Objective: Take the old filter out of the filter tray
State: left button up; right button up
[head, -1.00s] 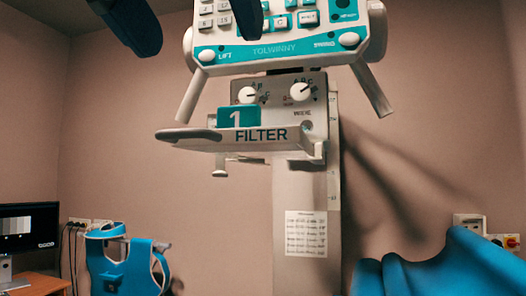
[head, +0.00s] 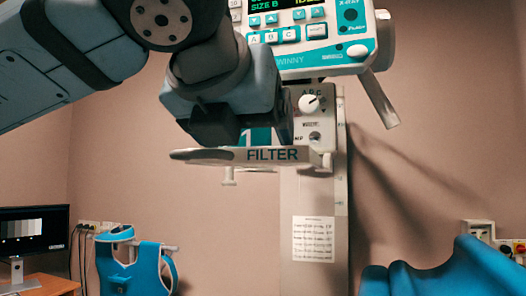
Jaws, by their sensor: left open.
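The filter tray (head: 212,155) is a pale shelf marked FILTER, jutting out below the control panel in the head view. The old filter (head: 262,136) is a teal plate standing on the tray. Most of it, including its number 1, is hidden behind my left gripper, and only a teal part shows between the dark fingers. My left gripper (head: 248,128) is open just above the tray, with its fingers on either side of the visible teal. I cannot tell whether they touch the filter. My right gripper is not in view.
The control panel (head: 345,52) hangs close above the tray. A knob (head: 310,103) sits just right of my gripper, on the pale column (head: 300,200). A blue apron (head: 132,272) hangs lower left beside a monitor (head: 34,232). A blue draped shape (head: 440,275) fills the lower right.

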pick_arm(q)
jog(key=shift+w+d+f, duration=0.2)
jog(key=shift+w, duration=0.4)
jog(key=shift+s, duration=0.1)
jog(key=c, duration=1)
jog(key=shift+r, duration=0.15)
jog(key=shift+c, duration=0.2)
